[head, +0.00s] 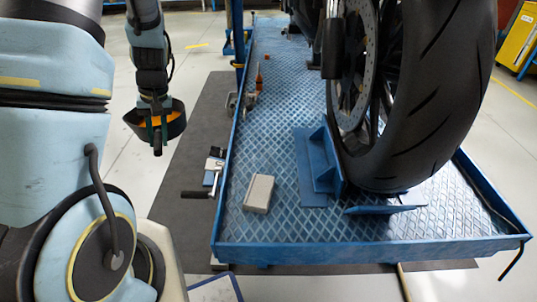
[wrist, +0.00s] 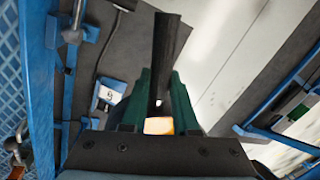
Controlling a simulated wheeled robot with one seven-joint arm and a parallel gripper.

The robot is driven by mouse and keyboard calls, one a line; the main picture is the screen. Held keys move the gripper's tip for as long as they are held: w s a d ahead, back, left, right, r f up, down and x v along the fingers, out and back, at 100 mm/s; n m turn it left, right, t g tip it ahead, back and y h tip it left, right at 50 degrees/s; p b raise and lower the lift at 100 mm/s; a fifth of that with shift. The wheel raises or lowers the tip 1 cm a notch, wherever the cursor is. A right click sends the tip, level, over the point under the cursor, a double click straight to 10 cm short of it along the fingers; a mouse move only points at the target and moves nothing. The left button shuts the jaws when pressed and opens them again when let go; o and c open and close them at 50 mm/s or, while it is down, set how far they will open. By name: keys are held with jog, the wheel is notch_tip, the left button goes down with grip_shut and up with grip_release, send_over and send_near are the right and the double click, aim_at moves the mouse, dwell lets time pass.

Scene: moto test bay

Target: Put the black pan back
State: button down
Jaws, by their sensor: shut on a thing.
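My gripper (head: 157,142) hangs at the left of the head view, pointing down, and is shut on the black pan (head: 177,126). The pan is dark outside with orange showing inside. It is held in the air left of the blue lift platform, above the floor. In the wrist view the green fingers of my gripper (wrist: 162,95) close on a dark upright strip of the pan (wrist: 168,45). An orange patch shows low between the fingers. The rest of the pan is hidden there.
The blue lift platform (head: 290,228) carries a motorcycle wheel (head: 430,110), a blue wheel chock (head: 316,165) and a light block (head: 259,192). A crank (head: 197,194) juts from its left edge. A blue frame (wrist: 270,133) stands at right in the wrist view.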

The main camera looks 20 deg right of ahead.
jog(key=s+d+r+m, duration=0.1)
jog(key=s+d, duration=0.4)
jog(key=d, duration=0.4)
jog(key=s+d+r+m, duration=0.15)
jog(key=s+d, duration=0.25)
jog(key=d, duration=0.5)
jog(key=s+d+r+m, duration=0.1)
jog(key=s+d+m, duration=0.1)
jog(key=s+d, duration=0.45)
jog(key=shift+n+t, duration=0.25)
jog(key=shift+t, duration=0.05)
jog(key=f, duration=0.3)
jog(key=w+d+f+b, duration=0.1)
jog(key=f, duration=0.2)
jog(key=w+d+f, duration=0.1)
jog(key=f, duration=0.2)
jog(key=shift+f, duration=0.15)
jog(key=c, duration=0.7)
grip_release()
